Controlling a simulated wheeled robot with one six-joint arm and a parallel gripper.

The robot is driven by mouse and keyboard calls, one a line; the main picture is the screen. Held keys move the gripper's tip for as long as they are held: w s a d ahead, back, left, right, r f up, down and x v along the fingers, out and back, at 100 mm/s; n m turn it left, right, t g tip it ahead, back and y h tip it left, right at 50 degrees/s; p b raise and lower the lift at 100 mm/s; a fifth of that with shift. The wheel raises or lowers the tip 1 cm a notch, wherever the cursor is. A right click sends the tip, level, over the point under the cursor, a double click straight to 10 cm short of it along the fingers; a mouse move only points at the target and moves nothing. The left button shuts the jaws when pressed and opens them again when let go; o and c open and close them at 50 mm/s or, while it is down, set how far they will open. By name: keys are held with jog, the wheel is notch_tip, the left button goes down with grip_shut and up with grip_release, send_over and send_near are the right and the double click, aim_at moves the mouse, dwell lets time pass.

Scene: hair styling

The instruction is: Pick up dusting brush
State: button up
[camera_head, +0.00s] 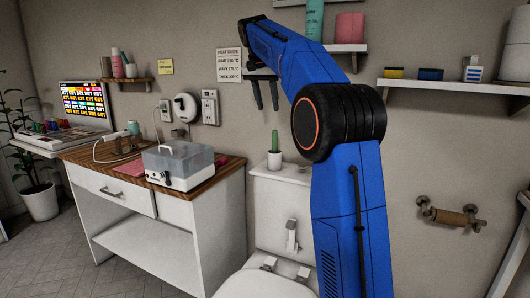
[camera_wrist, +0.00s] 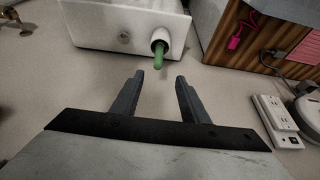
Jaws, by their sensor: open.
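A wood-topped cabinet (camera_head: 112,187) at the left holds a white box with a clear lid (camera_head: 178,165) and a styling tool.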

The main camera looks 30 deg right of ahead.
send_near(275, 139)
jog(key=w+f, duration=0.1)
jog(key=d+f, duration=0.1)
jog(key=f, duration=0.1)
jog(key=w+f, duration=0.1)
jog(key=shift+w+d+f, duration=0.25)
jog(key=shift+w+d, duration=0.05)
jog(key=shift+d, duration=0.05)
jog(key=shift+s+x, duration=0.2)
jog(key=shift+x, duration=2.7)
jog(key=shift+d, duration=0.1)
grip_shut()
